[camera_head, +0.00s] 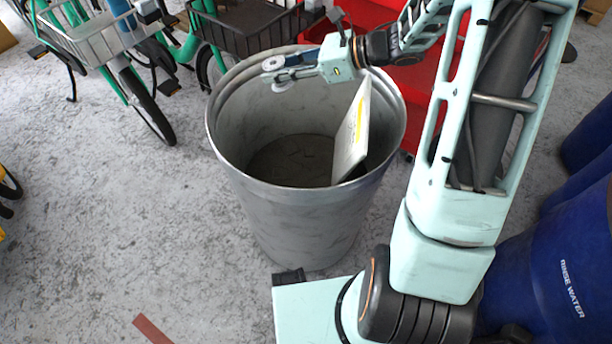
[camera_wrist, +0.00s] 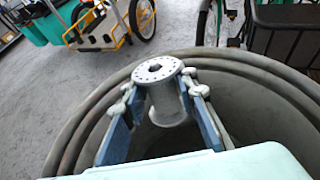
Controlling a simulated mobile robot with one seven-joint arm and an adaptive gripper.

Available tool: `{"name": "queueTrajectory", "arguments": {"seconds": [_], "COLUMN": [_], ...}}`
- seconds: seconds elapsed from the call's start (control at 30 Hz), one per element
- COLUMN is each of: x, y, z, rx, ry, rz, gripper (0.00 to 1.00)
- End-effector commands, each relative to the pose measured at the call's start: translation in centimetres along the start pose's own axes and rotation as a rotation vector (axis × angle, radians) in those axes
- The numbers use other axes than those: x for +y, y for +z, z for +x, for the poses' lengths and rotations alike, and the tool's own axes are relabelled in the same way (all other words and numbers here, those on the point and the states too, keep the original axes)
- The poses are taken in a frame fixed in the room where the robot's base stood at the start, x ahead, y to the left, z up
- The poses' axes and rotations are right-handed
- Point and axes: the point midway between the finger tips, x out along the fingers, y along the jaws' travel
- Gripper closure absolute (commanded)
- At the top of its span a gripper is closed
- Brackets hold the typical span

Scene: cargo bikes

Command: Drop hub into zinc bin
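The silver hub (camera_wrist: 158,72), a spool with a drilled round flange, sits upright between my fingertips in the wrist view. In the head view the hub (camera_head: 274,63) shows its two pale flanges above and below the fingers. My gripper (camera_head: 283,74), also seen in the wrist view (camera_wrist: 160,92), is shut on the hub's middle. It holds the hub over the mouth of the zinc bin (camera_head: 298,215), inside the far-left part of the rim. The bin's rim (camera_wrist: 75,140) curves around the gripper in the wrist view.
A white card or booklet with a yellow mark (camera_head: 352,135) leans inside the bin on the right. Green bikes with baskets (camera_head: 105,40) stand behind left. Red trays (camera_head: 400,85) lie behind the bin. Blue barrels (camera_head: 560,260) stand right. The floor at left is mostly clear.

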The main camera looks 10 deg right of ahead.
Motion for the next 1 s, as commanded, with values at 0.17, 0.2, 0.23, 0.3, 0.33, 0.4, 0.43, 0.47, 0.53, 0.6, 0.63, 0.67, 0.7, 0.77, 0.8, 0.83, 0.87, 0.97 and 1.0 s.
{"name": "queueTrajectory", "arguments": {"seconds": [0.17, 0.2, 0.23, 0.3, 0.33, 0.4, 0.43, 0.47, 0.53, 0.6, 0.63, 0.67, 0.7, 0.77, 0.8, 0.83, 0.87, 0.97, 1.0], "x": [0.0, 0.0, 0.0, 0.0, 0.0, 0.0, 0.0, -0.1, -0.2, -0.2, -0.2, -0.2, -0.2, -0.2, -0.2, -0.2, -0.2, -0.1, -0.1], "y": [0.1, 0.1, 0.1, 0.0, 0.0, 0.0, 0.0, 0.0, 0.0, 0.0, 0.0, 0.0, 0.0, 0.0, 0.0, 0.0, 0.0, 0.0, 0.0], "z": [0.0, 0.0, 0.0, 0.0, 0.0, -0.1, -0.3, -0.5, -1.3, -2.4, -3.0, -3.7, -4.5, -5.9, -6.8, -7.4, -8.0, -9.8, -10.3], "rx": [-0.001, -0.001, -0.001, 0.0, 0.0, 0.0, 0.0, 0.0, 0.001, 0.001, 0.001, 0.001, 0.001, 0.0, 0.001, 0.0, 0.0, 0.001, 0.0], "ry": [0.0, 0.0, 0.0, 0.0, 0.0, -0.001, -0.001, -0.002, -0.005, -0.005, -0.006, -0.006, -0.006, -0.006, -0.006, -0.006, -0.005, -0.005, -0.003], "rz": [0.0, 0.0, 0.0, 0.0, 0.0, 0.0, 0.0, 0.0, -0.001, -0.002, -0.002, -0.001, -0.001, -0.001, -0.001, -0.001, -0.002, -0.001, -0.001], "gripper": [0.57, 0.57, 0.57, 0.57, 0.57, 0.57, 0.57, 0.57, 0.57, 0.57, 0.57, 0.57, 0.57, 0.57, 0.57, 0.57, 0.57, 0.57, 0.57]}}
